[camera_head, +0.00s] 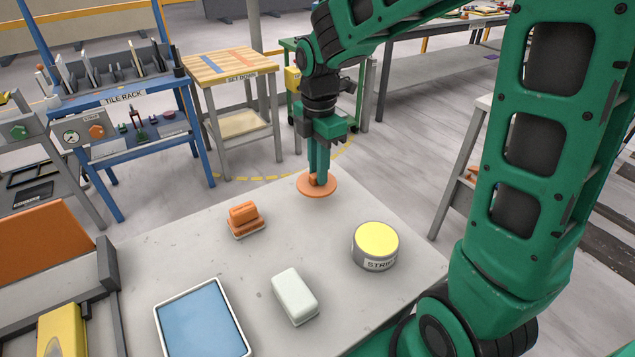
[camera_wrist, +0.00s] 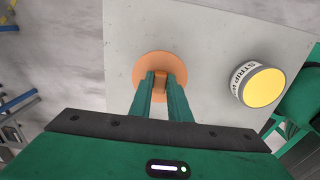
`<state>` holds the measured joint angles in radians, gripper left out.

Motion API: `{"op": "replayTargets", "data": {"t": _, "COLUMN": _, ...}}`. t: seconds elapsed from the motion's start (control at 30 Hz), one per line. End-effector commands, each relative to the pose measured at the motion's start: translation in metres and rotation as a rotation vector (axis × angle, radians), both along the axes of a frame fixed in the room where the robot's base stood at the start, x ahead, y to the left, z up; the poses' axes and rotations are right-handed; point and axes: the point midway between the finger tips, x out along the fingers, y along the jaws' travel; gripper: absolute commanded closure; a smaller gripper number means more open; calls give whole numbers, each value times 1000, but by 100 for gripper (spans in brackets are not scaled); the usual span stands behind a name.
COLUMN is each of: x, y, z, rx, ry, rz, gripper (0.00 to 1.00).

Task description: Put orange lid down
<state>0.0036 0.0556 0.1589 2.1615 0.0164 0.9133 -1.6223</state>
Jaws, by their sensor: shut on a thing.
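The orange lid (camera_head: 316,189) is a flat round disc with a small block-shaped handle on top. It is at the far corner of the stone slab (camera_head: 190,262). My gripper (camera_head: 318,178) points down and is shut on the lid's handle. In the wrist view the two green fingers (camera_wrist: 161,88) pinch the handle, and the lid's disc (camera_wrist: 150,62) spreads out around them. I cannot tell whether the lid touches the slab or hangs just above it.
A yellow-topped tin marked STRIP (camera_head: 375,246) stands to the right. An orange brush-like block (camera_head: 244,219), a pale block (camera_head: 295,296) and a blue tray (camera_head: 203,322) are also on the slab. A wooden-topped stand (camera_head: 231,66) and a blue tile rack (camera_head: 122,98) are behind.

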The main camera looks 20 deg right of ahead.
Motion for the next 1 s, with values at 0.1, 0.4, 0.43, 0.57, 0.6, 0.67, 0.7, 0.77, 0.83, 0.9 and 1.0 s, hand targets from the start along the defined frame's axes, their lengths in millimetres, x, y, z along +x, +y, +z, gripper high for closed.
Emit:
{"op": "replayTargets", "data": {"t": 0.1, "x": 1, "y": -6, "z": -4, "rx": 0, "ry": 0, "rz": 0, "gripper": 100}}
{"op": "replayTargets", "data": {"t": 0.4, "x": 0, "y": -7, "z": -39, "rx": 1, "ry": 1, "rz": 1, "gripper": 100}}
{"op": "replayTargets", "data": {"t": 0.43, "x": 0, "y": -7, "z": -41, "rx": 1, "ry": 1, "rz": 1, "gripper": 100}}
{"op": "replayTargets", "data": {"t": 0.57, "x": 1, "y": -7, "z": -45, "rx": 0, "ry": 0, "rz": 1, "gripper": 100}}
{"op": "replayTargets", "data": {"t": 0.6, "x": 1, "y": -7, "z": -44, "rx": 0, "ry": -1, "rz": 1, "gripper": 100}}
{"op": "replayTargets", "data": {"t": 0.67, "x": 1, "y": -7, "z": -44, "rx": 0, "ry": -1, "rz": 1, "gripper": 100}}
{"op": "replayTargets", "data": {"t": 0.7, "x": 1, "y": -7, "z": -44, "rx": 0, "ry": -1, "rz": 1, "gripper": 100}}
{"op": "replayTargets", "data": {"t": 0.77, "x": 1, "y": -7, "z": -45, "rx": 0, "ry": 0, "rz": 1, "gripper": 100}}
{"op": "replayTargets", "data": {"t": 0.83, "x": 1, "y": -7, "z": -46, "rx": 0, "ry": 0, "rz": 1, "gripper": 100}}
{"op": "replayTargets", "data": {"t": 0.9, "x": 1, "y": -7, "z": -46, "rx": 0, "ry": -1, "rz": 1, "gripper": 69}}
{"op": "replayTargets", "data": {"t": 1.0, "x": 1, "y": -6, "z": -46, "rx": 0, "ry": -1, "rz": 1, "gripper": 65}}
